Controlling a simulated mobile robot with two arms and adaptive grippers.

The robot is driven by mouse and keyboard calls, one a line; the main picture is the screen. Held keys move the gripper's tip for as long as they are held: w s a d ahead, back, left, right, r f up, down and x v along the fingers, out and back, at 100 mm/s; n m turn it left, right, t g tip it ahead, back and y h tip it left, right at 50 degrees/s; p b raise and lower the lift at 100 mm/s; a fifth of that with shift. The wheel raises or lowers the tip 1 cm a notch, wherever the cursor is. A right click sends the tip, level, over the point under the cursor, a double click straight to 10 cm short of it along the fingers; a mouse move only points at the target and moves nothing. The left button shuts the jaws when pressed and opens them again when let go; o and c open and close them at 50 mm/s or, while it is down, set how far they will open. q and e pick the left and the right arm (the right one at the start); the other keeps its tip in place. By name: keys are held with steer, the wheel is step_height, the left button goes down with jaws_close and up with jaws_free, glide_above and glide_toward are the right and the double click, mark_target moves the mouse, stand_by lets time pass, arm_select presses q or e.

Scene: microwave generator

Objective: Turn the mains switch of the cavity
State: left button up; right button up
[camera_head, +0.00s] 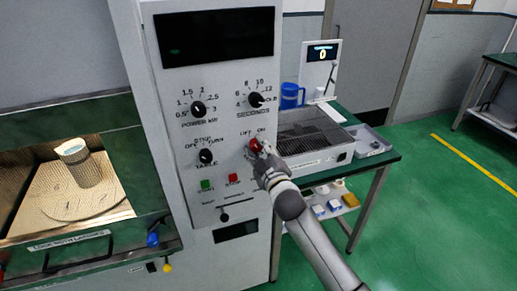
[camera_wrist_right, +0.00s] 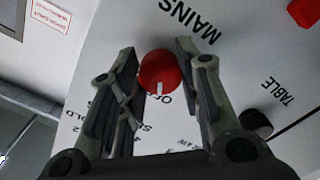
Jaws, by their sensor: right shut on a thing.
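The mains switch is a round red knob (camera_head: 255,145) on the white control panel (camera_head: 235,188), at the right of its lower half. In the right wrist view the red knob (camera_wrist_right: 160,70) has a white mark at its lower edge, and the word MAINS is printed beside it. My right gripper (camera_head: 262,158) reaches the panel from the lower right and is shut on the knob. In the wrist view its two fingers (camera_wrist_right: 158,85) stand on either side of the knob. Part of the lettering around the knob is hidden. My left gripper is not in view.
A black table knob (camera_head: 205,156), a power knob (camera_head: 198,109), a seconds knob (camera_head: 255,100), a green button (camera_head: 207,184) and a red button (camera_head: 233,178) share the panel. The open cavity (camera_head: 120,195) at left holds a cup (camera_head: 78,165). A bench with a wire rack (camera_head: 310,138) stands right.

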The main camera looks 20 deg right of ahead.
stand_by(0.4)
steer(key=o, duration=1)
steer(key=shift+o, duration=0.2)
steer(key=s, duration=1.2)
steer(key=shift+d, duration=0.2)
